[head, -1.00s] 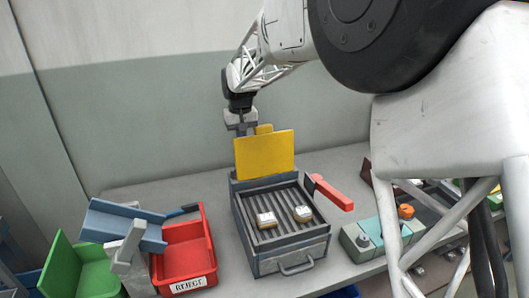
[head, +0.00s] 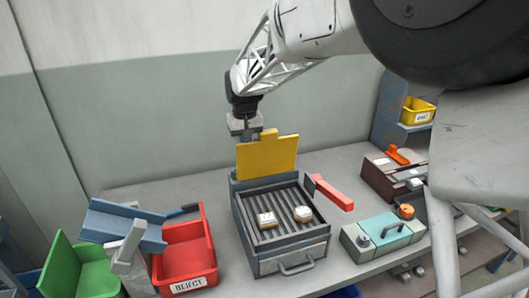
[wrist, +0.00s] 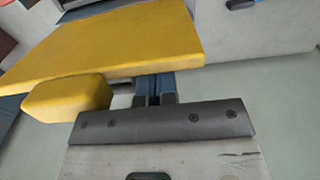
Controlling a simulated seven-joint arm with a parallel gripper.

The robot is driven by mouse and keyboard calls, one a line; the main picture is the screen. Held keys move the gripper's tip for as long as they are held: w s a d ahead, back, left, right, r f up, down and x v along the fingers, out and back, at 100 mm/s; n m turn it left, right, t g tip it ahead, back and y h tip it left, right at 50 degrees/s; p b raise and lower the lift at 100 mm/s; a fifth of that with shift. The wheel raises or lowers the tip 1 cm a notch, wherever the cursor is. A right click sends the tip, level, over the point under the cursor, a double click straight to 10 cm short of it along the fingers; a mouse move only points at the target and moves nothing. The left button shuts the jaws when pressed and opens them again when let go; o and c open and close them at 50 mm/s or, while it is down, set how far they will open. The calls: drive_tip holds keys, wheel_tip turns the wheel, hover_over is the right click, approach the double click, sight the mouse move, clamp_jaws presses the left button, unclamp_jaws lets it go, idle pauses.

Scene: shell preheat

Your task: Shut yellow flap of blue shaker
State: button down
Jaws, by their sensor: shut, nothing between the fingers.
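The blue shaker (head: 285,253) is a dark blue-grey box with a slatted top and a front handle, standing mid-table. Two pale pieces (head: 267,220) lie on its slats. Its yellow flap (head: 267,158) stands raised along the back edge, with a small tab on top. My gripper (head: 246,136) is shut and empty, just behind the flap near its upper left; the flap partly hides the fingers. In the wrist view the shut fingers (wrist: 155,90) are close to the flap (wrist: 130,45) and beside its tab (wrist: 68,97). I cannot tell if they touch it.
A red lever (head: 333,194) sticks out at the shaker's right. A red reject bin (head: 187,255), a blue chute (head: 122,224) and a green bin (head: 80,272) stand left. A teal control box (head: 383,238) stands right. The wall is close behind.

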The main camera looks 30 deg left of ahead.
wheel_tip(320, 180, down, 4)
drive_tip(key=s+d, duration=0.3)
drive_tip(key=shift+w+a+r, duration=0.1)
drive_tip(key=shift+r, duration=1.75)
drive_tip(key=shift+w+a+r, duration=0.1)
drive_tip(key=shift+w+r, duration=0.05)
drive_tip(key=shift+r, duration=1.75)
drive_tip(key=shift+w+a+r, duration=0.1)
drive_tip(key=shift+r, duration=1.75)
